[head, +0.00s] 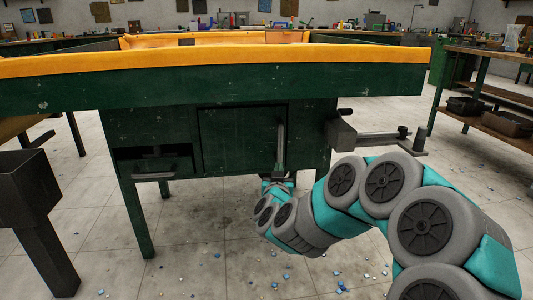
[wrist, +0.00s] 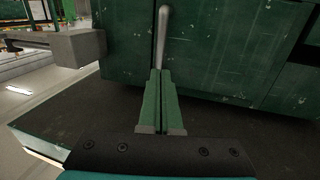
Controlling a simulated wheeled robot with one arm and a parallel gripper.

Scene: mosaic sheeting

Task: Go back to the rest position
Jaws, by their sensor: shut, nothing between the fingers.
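My gripper (head: 280,160) is low in front of the green workbench (head: 60,88), by its cabinet door (head: 235,140). In the wrist view its two green fingers (wrist: 161,74) are together with nothing between them. A grey upright bar handle (wrist: 163,38) on the cabinet front lies just beyond the fingertips. Whether the tips touch it I cannot tell. The handle also shows in the head view (head: 281,138). My arm reaches in from the lower right, folded low over the floor.
A grey metal vise-like fitting (head: 375,138) sticks out from the bench's right side. A dark stand (head: 35,215) is at the left. Another bench with bins (head: 500,120) is at the right. The tiled floor (head: 190,240) has small scattered chips.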

